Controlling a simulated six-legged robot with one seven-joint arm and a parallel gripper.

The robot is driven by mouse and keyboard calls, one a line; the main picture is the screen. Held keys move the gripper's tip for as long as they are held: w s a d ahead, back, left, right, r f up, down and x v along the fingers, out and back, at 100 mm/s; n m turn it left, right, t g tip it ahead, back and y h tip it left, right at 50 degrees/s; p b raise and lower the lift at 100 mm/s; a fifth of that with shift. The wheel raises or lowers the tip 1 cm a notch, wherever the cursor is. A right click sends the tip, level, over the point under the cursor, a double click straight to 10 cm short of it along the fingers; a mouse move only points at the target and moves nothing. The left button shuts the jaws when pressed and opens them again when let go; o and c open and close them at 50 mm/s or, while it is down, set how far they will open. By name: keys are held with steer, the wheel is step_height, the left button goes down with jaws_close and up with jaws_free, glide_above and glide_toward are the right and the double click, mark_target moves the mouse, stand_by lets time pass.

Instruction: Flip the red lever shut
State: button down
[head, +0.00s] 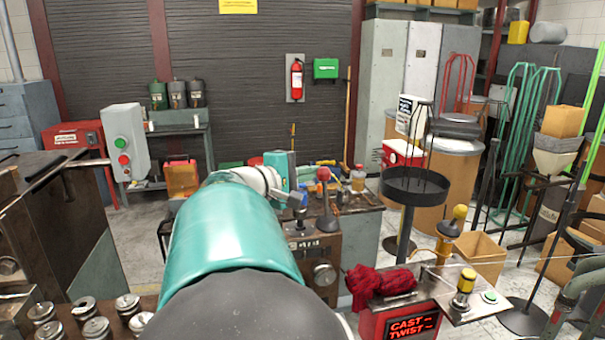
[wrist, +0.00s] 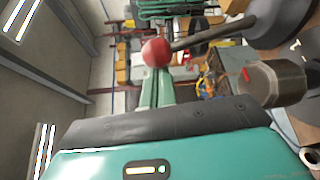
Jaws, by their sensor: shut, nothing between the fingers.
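The red lever has a round dull-red knob (head: 323,174) on a thin shaft. It stands roughly upright on a brown metal box (head: 325,250) in the middle of the head view. In the wrist view, which is turned sideways, the red lever's knob (wrist: 155,52) is near the top centre, and its shaft runs right to a dark round base (wrist: 280,22). My gripper (head: 291,197) is just left of the lever in the head view, apart from the knob. It is shut and empty. My arm hides part of the box, and the fingertips are hard to make out.
A short grey cylinder (wrist: 270,84) sits close to the lever in the wrist view. A red cloth (head: 378,283) lies by the lit CAST TWIST panel (head: 410,326). A round black tray (head: 414,187) stands behind on the right. Several metal cylinders (head: 95,330) are front left.

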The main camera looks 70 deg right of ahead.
steer(key=shift+s+a+r, duration=0.15)
steer(key=shift+s+a, duration=0.05)
steer(key=shift+a, duration=0.1)
steer(key=s+a+m+h, duration=0.1)
steer(key=s+a+m, duration=0.1)
steer(key=a, duration=0.4)
steer(key=shift+s+a+r+m+g, duration=0.2)
steer(key=shift+s+r+m+g, duration=0.15)
steer(key=shift+s, duration=0.55)
steer(key=shift+s+a+f, duration=0.1)
steer(key=shift+f, duration=0.05)
